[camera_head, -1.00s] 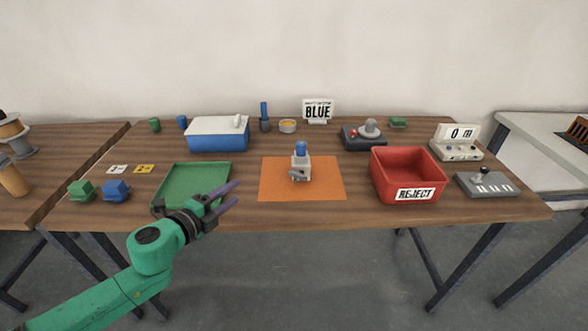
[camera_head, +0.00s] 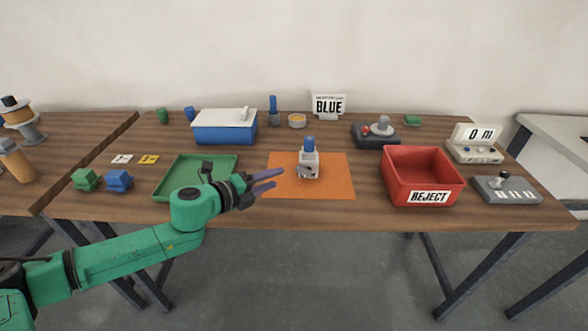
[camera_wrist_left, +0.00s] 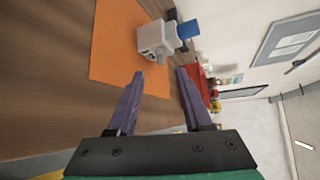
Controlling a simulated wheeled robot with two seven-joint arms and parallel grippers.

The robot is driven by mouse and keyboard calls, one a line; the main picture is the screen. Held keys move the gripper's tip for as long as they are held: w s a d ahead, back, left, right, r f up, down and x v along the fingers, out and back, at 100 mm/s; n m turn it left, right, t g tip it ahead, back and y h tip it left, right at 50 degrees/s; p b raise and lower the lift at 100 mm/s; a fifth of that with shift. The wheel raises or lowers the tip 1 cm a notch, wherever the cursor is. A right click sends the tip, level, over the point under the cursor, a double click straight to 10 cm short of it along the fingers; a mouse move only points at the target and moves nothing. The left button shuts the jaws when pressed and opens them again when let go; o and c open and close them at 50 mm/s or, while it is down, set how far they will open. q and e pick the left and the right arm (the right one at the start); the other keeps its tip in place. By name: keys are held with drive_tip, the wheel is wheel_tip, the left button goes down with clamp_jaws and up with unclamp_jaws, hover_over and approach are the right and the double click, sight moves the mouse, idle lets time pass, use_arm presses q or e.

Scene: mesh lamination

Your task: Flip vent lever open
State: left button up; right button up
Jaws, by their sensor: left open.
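A small light-grey device (camera_head: 309,163) with a blue top (camera_head: 309,143) stands on the orange mat (camera_head: 335,185). In the left wrist view the device (camera_wrist_left: 152,38) appears sideways with its blue part (camera_wrist_left: 188,29) pointing right. A short grey stub (camera_wrist_left: 160,57) sticks out of its front; I cannot tell for certain that it is the vent lever. My left gripper (camera_head: 277,180) is open and empty, in front and to the left of the device, apart from it. In the left wrist view its purple fingers (camera_wrist_left: 160,74) point toward the device. My right gripper is not in view.
A green tray (camera_head: 163,187) lies left of the mat, behind my arm. A red REJECT bin (camera_head: 398,190) stands to the right. A blue box (camera_head: 224,135) with a white lid is behind. Bare table separates the mat from the bin.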

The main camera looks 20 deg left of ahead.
sight(297, 171)
use_arm(q)
drive_tip(key=shift+w+d+r+p, duration=0.15)
drive_tip(key=shift+w+d+p, duration=0.1)
drive_tip(key=shift+w+p, duration=0.25)
drive_tip(key=shift+w+d+r+p, duration=0.1)
drive_tip(key=shift+w+d+p, duration=0.15)
drive_tip(key=shift+w+p, duration=0.2)
drive_tip(key=x, duration=0.3)
drive_tip(key=f+x, duration=0.1)
drive_tip(key=x, duration=0.3)
drive_tip(key=shift+s+f, duration=0.1)
drive_tip(key=shift+a, duration=0.1)
clamp_jaws()
